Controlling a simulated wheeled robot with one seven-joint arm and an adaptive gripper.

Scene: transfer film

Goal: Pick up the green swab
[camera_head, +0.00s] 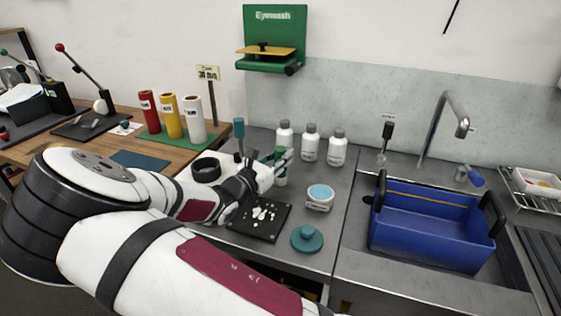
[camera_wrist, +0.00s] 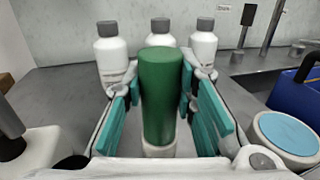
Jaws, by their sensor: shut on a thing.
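The green swab (camera_wrist: 162,95) shows in the wrist view as an upright dark green cylinder with a pale lower part. It stands between the teal finger pads of my gripper (camera_wrist: 160,110), one pad on each side, and the gripper is shut on it. In the head view my gripper (camera_head: 281,160) is over the grey counter, in front of the white bottles. The swab is largely covered by the fingers there, and I cannot tell whether its base touches the counter.
Three white bottles (camera_head: 311,145) with grey caps stand just behind my gripper. A black tray (camera_head: 240,226) with white pieces, a blue-topped jar (camera_head: 319,198) and a teal lid (camera_head: 307,238) are in front. A blue bin (camera_head: 432,229) stands on the right.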

